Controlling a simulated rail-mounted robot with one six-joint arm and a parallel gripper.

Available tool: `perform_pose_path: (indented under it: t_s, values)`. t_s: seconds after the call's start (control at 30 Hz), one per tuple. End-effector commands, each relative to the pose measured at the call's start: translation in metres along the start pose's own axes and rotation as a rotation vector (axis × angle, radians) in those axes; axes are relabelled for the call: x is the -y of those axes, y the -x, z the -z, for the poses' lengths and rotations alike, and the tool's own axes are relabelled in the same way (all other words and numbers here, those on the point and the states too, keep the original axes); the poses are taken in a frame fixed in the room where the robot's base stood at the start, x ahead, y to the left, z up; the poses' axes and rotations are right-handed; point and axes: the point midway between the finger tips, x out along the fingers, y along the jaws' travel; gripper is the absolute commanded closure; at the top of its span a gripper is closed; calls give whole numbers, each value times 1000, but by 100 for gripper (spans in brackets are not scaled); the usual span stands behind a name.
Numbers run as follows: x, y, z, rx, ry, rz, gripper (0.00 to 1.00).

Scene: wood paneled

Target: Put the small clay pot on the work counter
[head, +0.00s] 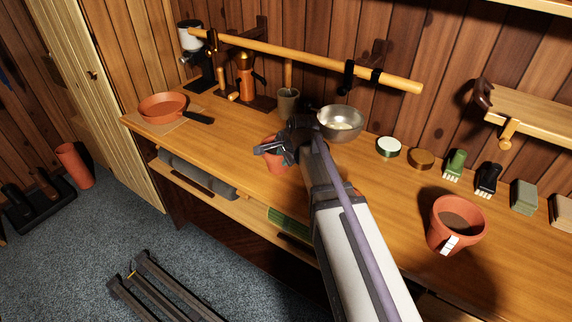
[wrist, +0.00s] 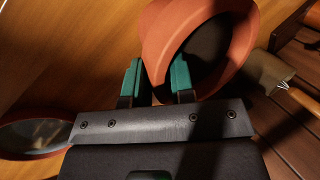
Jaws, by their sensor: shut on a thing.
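The small clay pot (head: 275,160) is terracotta and shows in the head view partly hidden behind my gripper (head: 291,146). In the wrist view the pot (wrist: 220,18) is tilted, with its dark opening towards the camera. My gripper (wrist: 156,82) is shut on the pot's wall, one teal pad inside the opening and one outside. In the head view the pot appears over the wooden work counter (head: 235,137), left of my arm. I cannot tell whether it touches the counter.
A metal bowl (head: 341,122) and a grey cup (head: 288,104) stand behind my gripper. An orange pan (head: 163,106) is at the left. A larger labelled pot (head: 457,224), round tins and brushes stand at the right. A wooden rail (head: 310,60) runs above. Bare counter lies left of the pot.

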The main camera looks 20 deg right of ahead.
Motion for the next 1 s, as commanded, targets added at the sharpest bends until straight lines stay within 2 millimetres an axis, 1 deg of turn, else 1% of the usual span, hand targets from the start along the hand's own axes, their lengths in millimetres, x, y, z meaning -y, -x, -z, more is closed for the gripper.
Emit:
perform_pose_path:
  t_s: [0.13,0.27,0.3,0.5,0.57,0.77,0.83,0.93,1.0]
  values:
    - [1,2,0,0,0,-1,100]
    - [-1,-2,0,0,0,-1,100]
    - [0,-1,0,0,0,-1,75]
    - [0,0,0,0,0,-1,56]
    - [0,0,0,0,0,-1,51]
    - [0,0,0,0,0,-1,51]
    - [2,3,0,0,0,-1,51]
    - [3,16,0,0,0,-1,51]
    - [4,32,0,0,-1,-1,51]
